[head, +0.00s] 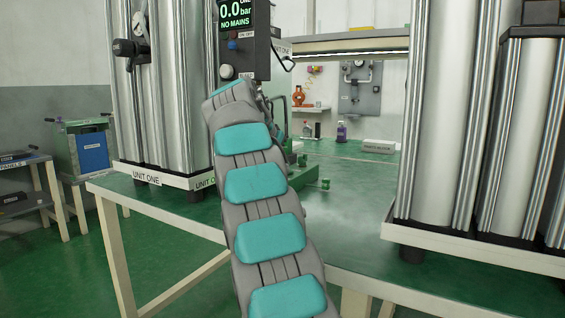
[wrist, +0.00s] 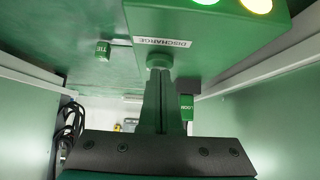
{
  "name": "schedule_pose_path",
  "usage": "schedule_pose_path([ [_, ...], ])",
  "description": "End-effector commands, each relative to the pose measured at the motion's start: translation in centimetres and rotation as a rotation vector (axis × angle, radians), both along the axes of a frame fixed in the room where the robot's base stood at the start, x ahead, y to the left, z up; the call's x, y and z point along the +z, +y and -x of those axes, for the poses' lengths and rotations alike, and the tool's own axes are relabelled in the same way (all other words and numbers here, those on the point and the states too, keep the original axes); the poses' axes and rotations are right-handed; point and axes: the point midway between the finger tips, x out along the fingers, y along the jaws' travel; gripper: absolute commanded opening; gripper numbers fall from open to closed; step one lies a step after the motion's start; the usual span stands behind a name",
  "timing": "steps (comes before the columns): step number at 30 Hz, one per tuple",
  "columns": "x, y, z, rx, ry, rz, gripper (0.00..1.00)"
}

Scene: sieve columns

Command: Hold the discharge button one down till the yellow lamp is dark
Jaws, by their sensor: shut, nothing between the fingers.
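In the wrist view a round green button (wrist: 158,61) stands out from the front of a green box (wrist: 220,48), below a white label reading DISCHARGE, seen upside down. My gripper (wrist: 161,76) is shut and empty, with its fingertips at the button. They overlap it in the picture; I cannot tell how far it is pressed. The yellow lamp (wrist: 257,5) is lit at the top edge, beside a lit green lamp (wrist: 206,1). In the head view my arm hides the gripper, the button and the lamps.
In the wrist view, a small green labelled block (wrist: 103,50) lies left and another (wrist: 187,104) right of the fingers. In the head view, a display box (head: 236,40) reads 0.0 bar, NO MAINS. Metal columns (head: 160,90) stand left and more (head: 440,110) right on the green bench (head: 345,215).

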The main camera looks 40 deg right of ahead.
Motion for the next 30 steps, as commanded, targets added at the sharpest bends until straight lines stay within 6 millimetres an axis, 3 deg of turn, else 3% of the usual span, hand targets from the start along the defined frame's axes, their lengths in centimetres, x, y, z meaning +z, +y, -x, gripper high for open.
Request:
schedule_pose_path([
  [1, -1.3, 0.0, 0.0, -0.002, 0.009, -0.008, 0.0],
  [30, -2.9, -0.2, -0.1, -0.006, 0.033, -0.028, 0.0],
])
